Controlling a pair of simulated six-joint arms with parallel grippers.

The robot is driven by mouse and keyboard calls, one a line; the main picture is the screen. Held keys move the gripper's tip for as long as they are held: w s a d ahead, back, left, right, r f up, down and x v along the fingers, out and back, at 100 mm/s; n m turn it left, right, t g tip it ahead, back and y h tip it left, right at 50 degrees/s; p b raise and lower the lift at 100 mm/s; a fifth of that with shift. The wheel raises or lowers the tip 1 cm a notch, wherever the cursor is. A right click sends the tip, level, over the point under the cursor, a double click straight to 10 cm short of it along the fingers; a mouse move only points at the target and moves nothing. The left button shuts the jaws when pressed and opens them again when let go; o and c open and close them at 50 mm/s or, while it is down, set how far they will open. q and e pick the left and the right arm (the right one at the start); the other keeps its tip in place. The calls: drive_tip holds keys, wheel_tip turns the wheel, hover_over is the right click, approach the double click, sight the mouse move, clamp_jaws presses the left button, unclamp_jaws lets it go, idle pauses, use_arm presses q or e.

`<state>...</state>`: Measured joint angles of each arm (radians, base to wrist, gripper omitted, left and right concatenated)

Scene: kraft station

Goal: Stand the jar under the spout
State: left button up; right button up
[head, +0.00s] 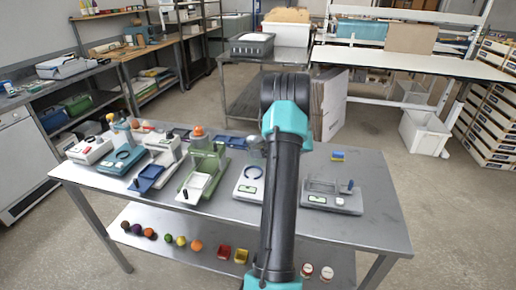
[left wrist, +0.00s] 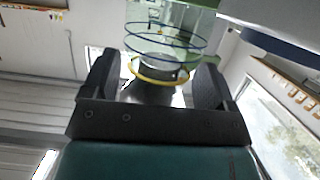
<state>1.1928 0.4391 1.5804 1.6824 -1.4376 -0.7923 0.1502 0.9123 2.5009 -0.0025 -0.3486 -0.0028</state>
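Which part is the spout is unclear. My right gripper is not in view.
The steel table (head: 385,222) carries a green station (head: 203,172), a blue station (head: 121,159), a white station (head: 89,150) and a grey station (head: 333,197). Coloured balls and small containers sit on the lower shelf. The table's right end is clear.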

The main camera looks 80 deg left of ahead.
use_arm(q)
drive_tip(key=shift+o, duration=1.1)
drive_tip(key=shift+d+f, duration=0.1)
drive_tip(key=shift+f, duration=0.6)
drive_tip(key=shift+r, duration=0.6)
drive_tip(key=v, duration=1.2)
drive_tip(key=shift+r, duration=0.25)
drive_tip(key=shift+a, duration=0.2)
